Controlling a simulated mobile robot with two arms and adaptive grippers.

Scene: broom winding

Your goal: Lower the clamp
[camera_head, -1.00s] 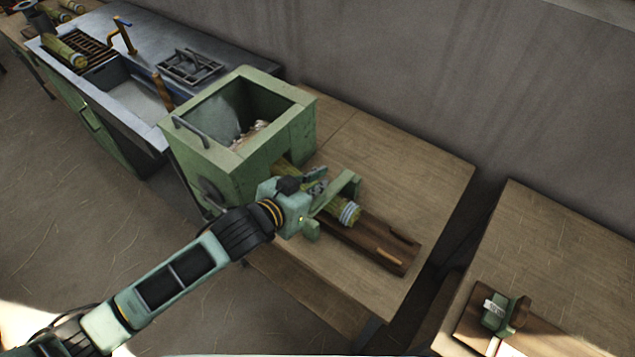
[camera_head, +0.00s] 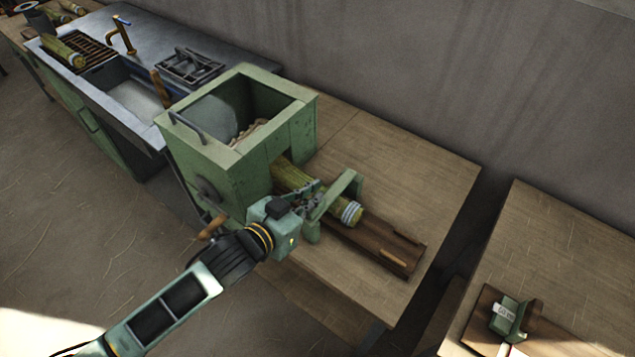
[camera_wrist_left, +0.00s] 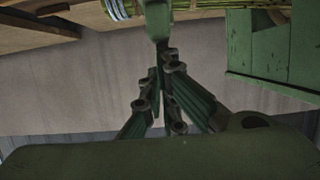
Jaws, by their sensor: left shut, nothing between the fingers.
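The clamp (camera_head: 343,190) is a green bar with a bent end beside the green box machine. It runs across the straw bundle (camera_head: 291,178), whose tied end (camera_head: 351,213) sticks out past it over a dark wooden board. My left gripper (camera_head: 314,197) is shut and empty at the near side of the clamp. In the left wrist view its fingers (camera_wrist_left: 160,65) meet just under a green bar that appears to be the clamp (camera_wrist_left: 157,18). I cannot tell whether they touch. The bundle shows above it in the left wrist view (camera_wrist_left: 200,6). My right gripper is out of view.
The green box machine (camera_head: 215,157) stands left of the clamp, with a wooden-handled crank (camera_head: 213,226) on its near side. The table (camera_head: 420,190) is clear behind the board. A sink counter (camera_head: 190,35) stands further left; a second table (camera_head: 560,260) is at right.

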